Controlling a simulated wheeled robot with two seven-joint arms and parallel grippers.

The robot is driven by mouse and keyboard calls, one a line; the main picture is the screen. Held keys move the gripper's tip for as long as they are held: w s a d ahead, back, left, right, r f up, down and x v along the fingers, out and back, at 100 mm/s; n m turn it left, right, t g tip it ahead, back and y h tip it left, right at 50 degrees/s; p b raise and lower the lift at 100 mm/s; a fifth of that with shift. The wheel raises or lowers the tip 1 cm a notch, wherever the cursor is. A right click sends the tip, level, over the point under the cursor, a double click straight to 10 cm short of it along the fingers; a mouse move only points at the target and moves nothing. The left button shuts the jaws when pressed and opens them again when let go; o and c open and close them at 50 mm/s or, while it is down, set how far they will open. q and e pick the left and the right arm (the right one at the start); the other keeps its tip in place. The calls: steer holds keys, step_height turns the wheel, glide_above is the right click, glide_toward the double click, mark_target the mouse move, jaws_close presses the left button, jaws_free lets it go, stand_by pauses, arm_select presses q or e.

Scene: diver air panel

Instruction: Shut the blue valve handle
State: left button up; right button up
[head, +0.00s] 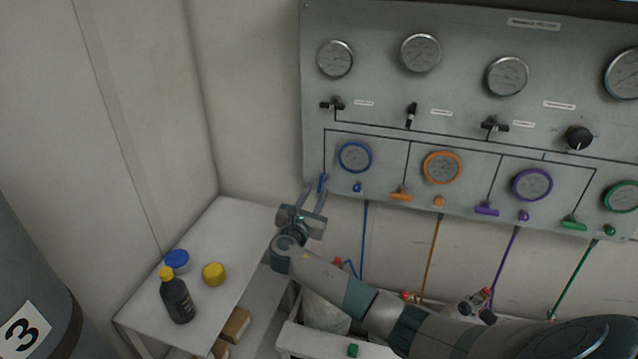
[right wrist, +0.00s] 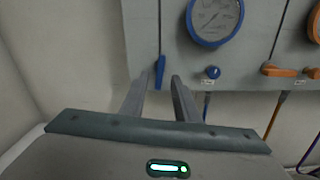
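The blue valve handle (head: 322,183) is a narrow bar standing upright at the lower left edge of the grey panel (head: 380,20). It also shows upright in the right wrist view (right wrist: 160,72). My right gripper (head: 315,192) is open and empty, just below and in front of the handle. In the right wrist view the two fingers (right wrist: 158,90) point at the panel, with the handle's lower end showing between their tips. Whether they touch it I cannot tell. My left gripper is in neither view.
The orange (head: 401,195), purple (head: 486,209) and green (head: 574,223) handles lie crosswise to the right. A blue-ringed gauge (head: 355,157) and blue knob (right wrist: 212,72) are close by. A side table (head: 225,225) holds a dark bottle (head: 177,300) and yellow and blue lids.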

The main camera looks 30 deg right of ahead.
mark_target(320, 185)
steer(key=shift+p+x, duration=0.45)
steer(key=shift+x, duration=1.7)
jaws_close()
